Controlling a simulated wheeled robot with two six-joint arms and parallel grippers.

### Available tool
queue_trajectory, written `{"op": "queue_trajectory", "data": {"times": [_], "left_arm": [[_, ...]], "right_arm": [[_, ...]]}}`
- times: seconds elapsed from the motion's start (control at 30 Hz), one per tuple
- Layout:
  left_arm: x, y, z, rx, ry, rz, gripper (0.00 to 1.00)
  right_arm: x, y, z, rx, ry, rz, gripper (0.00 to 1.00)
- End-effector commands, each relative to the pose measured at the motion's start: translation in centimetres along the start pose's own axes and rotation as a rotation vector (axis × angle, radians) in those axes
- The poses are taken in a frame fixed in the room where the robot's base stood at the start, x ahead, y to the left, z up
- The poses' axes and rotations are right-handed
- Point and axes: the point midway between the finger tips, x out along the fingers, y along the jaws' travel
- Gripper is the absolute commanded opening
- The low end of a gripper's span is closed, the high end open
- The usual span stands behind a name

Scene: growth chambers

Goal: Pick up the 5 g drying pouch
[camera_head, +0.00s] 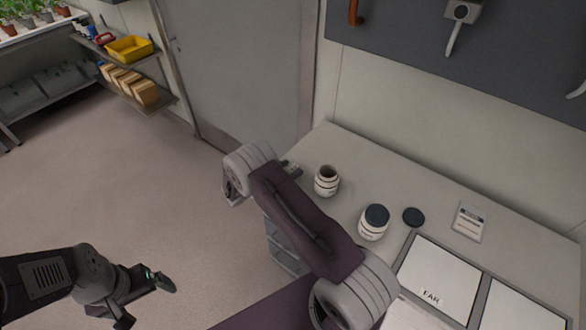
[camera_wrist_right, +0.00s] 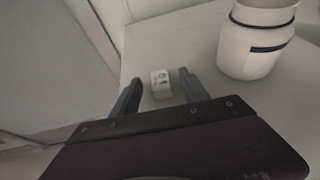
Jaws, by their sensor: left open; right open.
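A small pale packet (camera_wrist_right: 161,84) with dark print lies on the counter in the right wrist view. It looks like the drying pouch, but its print is too small to read. My right gripper (camera_wrist_right: 160,91) is open, with one finger on each side of the packet; I cannot tell whether they touch it. In the head view my right arm hides most of this spot, and the right gripper (camera_head: 262,182) is at the counter's left end. My left gripper (camera_head: 147,300) is open and empty over the floor at lower left.
An open jar (camera_head: 327,181) stands just right of my right gripper. A dark-lidded jar (camera_head: 373,223), a loose dark lid (camera_head: 413,217) and a flat labelled packet (camera_head: 469,222) are farther right. Framed white panels (camera_head: 441,277) lie at the front. A wall (camera_head: 420,130) bounds the counter's back.

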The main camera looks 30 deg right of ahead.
Motion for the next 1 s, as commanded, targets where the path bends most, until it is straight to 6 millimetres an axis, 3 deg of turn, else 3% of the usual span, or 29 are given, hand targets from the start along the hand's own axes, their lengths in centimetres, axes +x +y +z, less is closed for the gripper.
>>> {"op": "queue_trajectory", "data": {"times": [0.13,0.17,0.33,0.67,0.77,1.0], "left_arm": [[0.0,0.0,0.0,0.0,0.0,0.0,0.95],[0.0,0.0,0.0,0.0,0.0,0.0,0.95],[0.0,0.0,0.0,0.0,0.0,0.0,0.95],[0.0,0.0,0.0,0.0,0.0,0.0,0.95],[0.1,0.0,0.0,0.0,0.0,0.0,0.95],[0.2,0.0,0.0,0.0,0.0,0.0,0.95]], "right_arm": [[0.0,0.0,0.0,0.0,0.0,0.001,0.53],[0.0,0.0,0.0,0.0,0.0,0.001,0.47],[0.0,0.0,0.0,0.0,0.0,0.001,0.0],[-0.2,0.0,0.3,0.001,0.0,0.001,0.0],[-0.7,0.1,1.5,0.001,-0.001,0.001,0.0],[-2.8,0.1,6.7,0.004,-0.001,0.002,0.0]]}}
